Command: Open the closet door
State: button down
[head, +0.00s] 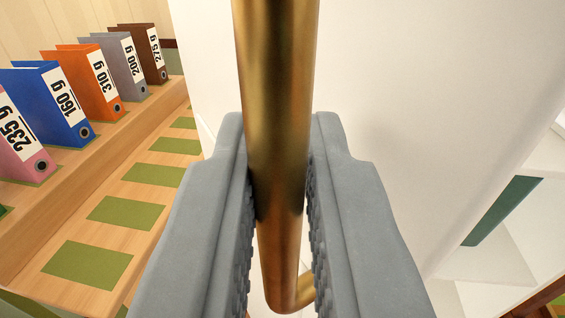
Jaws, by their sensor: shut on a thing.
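A brass bar handle (277,60) runs down the middle of the head view. Its lower end bends to the right toward a white panel. The white panel (420,90), which looks like the closet door, fills the area behind and to the right of the handle. My gripper (280,190) has its two grey ridged fingers on either side of the handle and is shut on it. The fingers hide part of the panel and the handle's lower mount.
At left, a wooden shelf holds labelled binders, including a blue one (48,103), an orange one (82,85) and a brown one (141,53). A lower wooden surface (75,235) has green rectangles. At right is a white structure with a dark green strip (502,210).

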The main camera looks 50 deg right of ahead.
jog(key=w+a+m+g+h, duration=0.1)
jog(key=w+a+m+g, duration=0.3)
jog(key=w, duration=0.7)
jog(key=w+a+m+g+h, duration=0.2)
jog(key=w+a+m+g, duration=0.3)
jog(key=w+a+g, duration=0.4)
jog(key=shift+w+a+g, duration=0.3)
jog(key=shift+w+a, duration=0.95)
jog(key=shift+a, duration=0.8)
jog(key=c, duration=1.6)
grip_release()
jog(key=shift+d, duration=0.1)
jog(key=shift+o, duration=0.2)
jog(key=w+a, duration=0.2)
jog(key=a, duration=1.5)
jog(key=shift+w, duration=0.35)
